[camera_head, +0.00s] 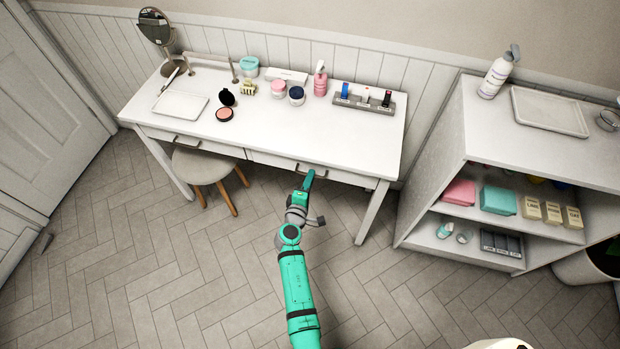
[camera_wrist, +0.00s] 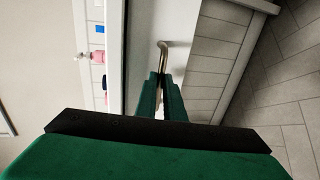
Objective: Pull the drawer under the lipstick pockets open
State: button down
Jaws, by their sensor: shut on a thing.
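The white vanity table (camera_head: 300,125) has two front drawers. The grey lipstick holder (camera_head: 364,102), with a few lipsticks standing in it, is on the right part of the tabletop. The right drawer (camera_head: 345,176) is below that side, and its front looks flush with the table front. My gripper (camera_head: 308,177) is at this drawer's front, shut on its metal bar handle. In the wrist view, the handle (camera_wrist: 162,48) runs down between the green fingertips (camera_wrist: 166,78). The fingers hide the gripped part of it.
A round stool (camera_head: 202,165) stands under the left drawer (camera_head: 190,142). A pink bottle (camera_head: 320,80), jars and a mirror (camera_head: 155,27) stand on the tabletop. A white shelf unit (camera_head: 455,130) is to the right. The floor in front of the drawer is clear except for my arm.

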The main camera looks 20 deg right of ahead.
jog(key=f+v, duration=0.2)
jog(key=v, duration=0.8)
jog(key=f+v, duration=0.2)
jog(key=v, duration=0.9)
jog(key=shift+s+a, duration=0.4)
jog(key=shift+s, duration=0.05)
jog(key=shift+f, duration=0.1)
jog(key=c, duration=1.9)
grip_release()
jog(key=shift+o, duration=0.2)
jog(key=v, duration=1)
jog(key=shift+s, duration=0.3)
jog(key=shift+a, duration=0.15)
